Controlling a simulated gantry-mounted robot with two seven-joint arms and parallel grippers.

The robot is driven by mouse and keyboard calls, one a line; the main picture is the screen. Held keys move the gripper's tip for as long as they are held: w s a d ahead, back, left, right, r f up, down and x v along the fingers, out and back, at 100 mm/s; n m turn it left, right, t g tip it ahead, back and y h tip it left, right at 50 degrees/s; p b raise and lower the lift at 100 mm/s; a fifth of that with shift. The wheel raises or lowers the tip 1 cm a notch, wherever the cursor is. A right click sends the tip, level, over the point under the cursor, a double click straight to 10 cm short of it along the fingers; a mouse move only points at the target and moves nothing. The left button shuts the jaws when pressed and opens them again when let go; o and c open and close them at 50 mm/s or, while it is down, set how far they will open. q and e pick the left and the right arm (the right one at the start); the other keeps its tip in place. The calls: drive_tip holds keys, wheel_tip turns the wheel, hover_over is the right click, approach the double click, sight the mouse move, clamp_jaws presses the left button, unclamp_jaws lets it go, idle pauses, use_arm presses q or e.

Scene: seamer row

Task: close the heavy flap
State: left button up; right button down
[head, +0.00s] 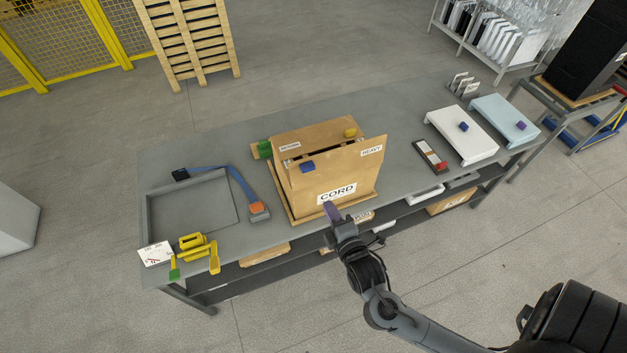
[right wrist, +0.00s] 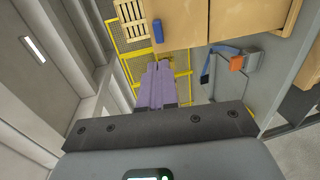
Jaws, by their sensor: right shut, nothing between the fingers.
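A cardboard box (head: 328,199) with a CORD label stands on the grey table. A flap bearing a HEAVY label (head: 372,150) rises along its front and sticks out past the box's right side. A blue block (head: 307,167) is on this flap near its left end. Behind it is a tan top panel (head: 318,131) with a RETURNS label. The shut fingers also show in the right wrist view (right wrist: 157,85). My left gripper is out of view.
A grey tray (head: 193,212), a blue strap (head: 238,184) and yellow tools (head: 195,247) lie left of the box. A black-and-red device (head: 430,154) and a white stand (head: 461,134) are to its right. The table's back strip is mostly clear.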

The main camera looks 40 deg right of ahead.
sight(308, 171)
drive_tip(key=p+x, duration=0.1)
drive_tip(key=x, duration=1.1)
drive_tip(key=shift+w+d, duration=0.2)
drive_tip(key=shift+w, duration=0.2)
drive_tip(key=shift+w+f, duration=0.15)
drive_tip(key=shift+p, duration=0.3)
